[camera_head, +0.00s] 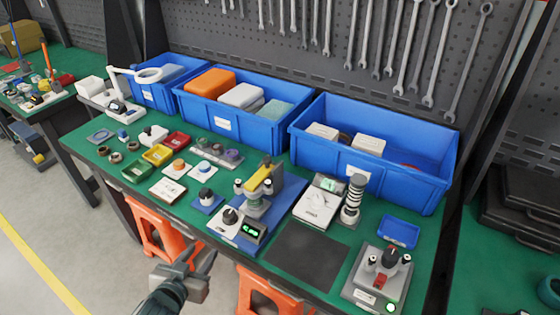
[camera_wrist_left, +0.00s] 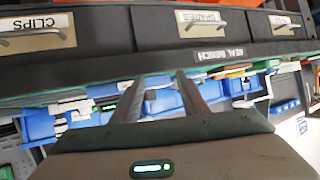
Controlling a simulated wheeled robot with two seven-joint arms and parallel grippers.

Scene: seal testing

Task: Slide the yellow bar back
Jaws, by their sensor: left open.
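The yellow bar (camera_head: 259,177) lies slanted on top of a grey and blue seal-testing device (camera_head: 240,222) in the middle of the green bench, in the head view. The device has a knob and a small display with green digits at its front. My left gripper (camera_head: 198,262) is in front of the bench's near edge, lower left of the device and well apart from the bar. Its fingers are open and empty. In the left wrist view the open fingers (camera_wrist_left: 157,85) show with nothing between them, and I cannot make out the bar there. My right gripper is not in view.
Blue bins (camera_head: 375,147) line the back of the bench. A white scale (camera_head: 318,204), a ringed post (camera_head: 353,199) and a dark mat (camera_head: 305,256) are right of the device. Small coloured trays (camera_head: 158,155) crowd the left. Orange stools (camera_head: 155,232) stand below the bench.

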